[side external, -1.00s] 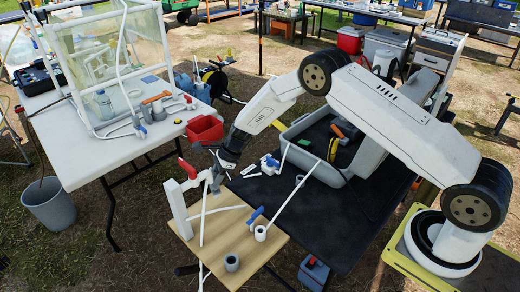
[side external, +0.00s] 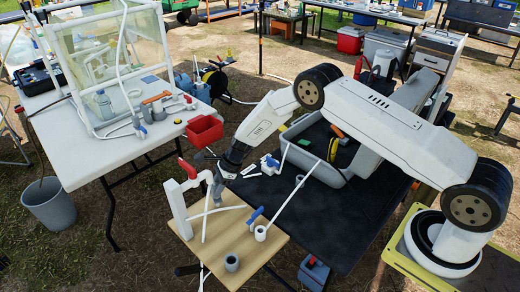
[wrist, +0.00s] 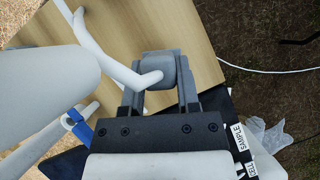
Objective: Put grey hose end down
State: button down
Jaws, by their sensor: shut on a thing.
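My gripper (wrist: 160,98) is shut on the grey hose end (wrist: 157,68), a short grey cylinder at the fingertips in the wrist view. A white hose (wrist: 122,72) runs from it to the upper left. The grey end is largely hidden by the fingers there. I cannot tell whether it touches the board.
A blue-handled valve (side external: 254,216) and a white pipe socket (side external: 260,233) stand on the board's right side. A grey ring fitting (side external: 231,262) sits near its front. A dark table (side external: 345,215) with a grey tub (side external: 352,176) lies to the right.

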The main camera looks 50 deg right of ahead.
jog(key=shift+f, duration=0.25)
jog(key=shift+c, duration=1.7)
grip_release()
jog(key=shift+r, duration=0.15)
jog(key=shift+r, duration=0.45)
jog(key=shift+d+r, duration=0.15)
jog(key=shift+r, duration=0.15)
jog(key=v, duration=1.1)
jog(key=shift+s+d+r, duration=0.1)
